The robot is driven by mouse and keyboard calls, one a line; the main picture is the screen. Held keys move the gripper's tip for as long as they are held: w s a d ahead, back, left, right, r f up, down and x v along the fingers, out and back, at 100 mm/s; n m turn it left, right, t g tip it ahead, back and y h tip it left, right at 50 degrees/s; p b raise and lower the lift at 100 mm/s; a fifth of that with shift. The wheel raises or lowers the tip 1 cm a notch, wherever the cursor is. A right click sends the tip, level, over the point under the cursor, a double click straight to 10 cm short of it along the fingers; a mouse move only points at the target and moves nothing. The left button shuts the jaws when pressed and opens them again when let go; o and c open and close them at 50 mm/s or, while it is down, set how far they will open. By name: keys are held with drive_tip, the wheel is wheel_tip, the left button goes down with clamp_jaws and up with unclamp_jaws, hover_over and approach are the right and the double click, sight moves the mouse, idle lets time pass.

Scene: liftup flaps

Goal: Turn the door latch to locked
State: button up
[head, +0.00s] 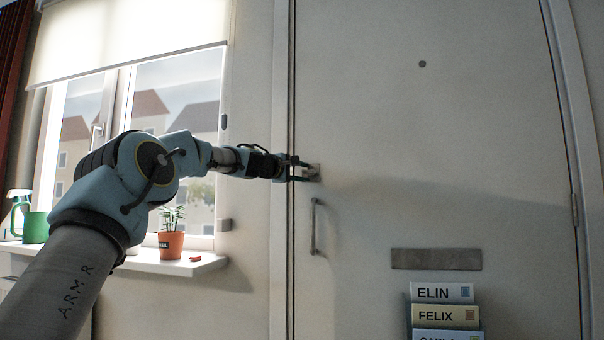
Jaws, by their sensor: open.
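The door (450,140) is a pale, closed panel filling the right half of the head view. The latch (314,172) is a small metal piece near the door's left edge, above the handle. My gripper (301,172) is open at the latch, with its fingertips over or beside it. The fingers partly cover the latch, so I cannot tell its turn position or whether they touch it. The door's metal pull handle (314,228) is upright just below my gripper.
A window (140,110) with a blind (130,38) is at left. Its sill (170,262) holds an orange plant pot (171,245), a green can (36,228) and a small red item (195,259). A mail slot (436,259) and name-labelled holder (445,315) are at lower right.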

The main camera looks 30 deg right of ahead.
drive_tip(key=shift+s+a+f+b, duration=0.1)
drive_tip(key=shift+s+a+b, duration=0.05)
drive_tip(key=shift+a+b, duration=0.35)
drive_tip(key=b+v, duration=0.4)
drive_tip(key=v, duration=0.6)
drive_tip(key=shift+d, duration=0.1)
